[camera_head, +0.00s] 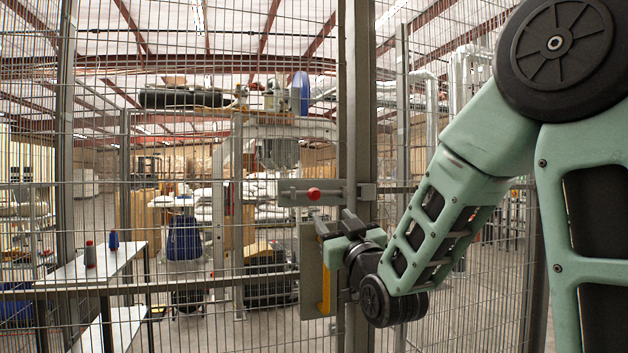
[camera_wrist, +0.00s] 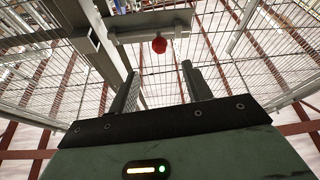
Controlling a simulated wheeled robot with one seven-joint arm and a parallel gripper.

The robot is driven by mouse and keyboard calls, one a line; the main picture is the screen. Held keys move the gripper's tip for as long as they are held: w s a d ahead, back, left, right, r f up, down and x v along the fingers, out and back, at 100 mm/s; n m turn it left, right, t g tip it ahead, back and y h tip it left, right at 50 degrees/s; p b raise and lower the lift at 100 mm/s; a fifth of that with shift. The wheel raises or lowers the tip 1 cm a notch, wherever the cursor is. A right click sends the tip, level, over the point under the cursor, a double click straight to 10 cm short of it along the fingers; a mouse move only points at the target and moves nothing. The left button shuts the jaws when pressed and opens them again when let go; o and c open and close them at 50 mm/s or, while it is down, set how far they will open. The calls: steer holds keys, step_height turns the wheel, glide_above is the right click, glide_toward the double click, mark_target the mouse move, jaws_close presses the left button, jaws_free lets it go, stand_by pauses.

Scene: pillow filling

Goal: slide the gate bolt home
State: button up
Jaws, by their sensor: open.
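The gate bolt's red knob (camera_head: 313,194) sticks out from a grey bolt plate (camera_head: 290,187) on the mesh gate. It also shows in the wrist view (camera_wrist: 159,45), below the plate (camera_wrist: 150,27). A grey catch block (camera_head: 366,192) sits on the post to the right of the knob. I cannot tell how far the bar reaches into it. My gripper (camera_head: 338,222) is open and empty, below and slightly right of the knob. In the wrist view, its two fingers (camera_wrist: 162,85) point up, with the knob beyond the tips and between them in the picture, apart from both.
A grey plate with a yellow handle (camera_head: 326,290) is on the gate just below my gripper. The upright post (camera_head: 358,110) stands close behind it. Beyond the mesh are a white table (camera_head: 110,262) with two bottles and a blue bin (camera_head: 184,240).

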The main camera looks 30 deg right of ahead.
mark_target(317, 197)
steer(key=p+x, duration=1)
steer(key=x, duration=0.2)
steer(key=shift+w+r+p, duration=0.2)
steer(key=shift+w+p, duration=0.1)
steer(key=shift+p, duration=0.1)
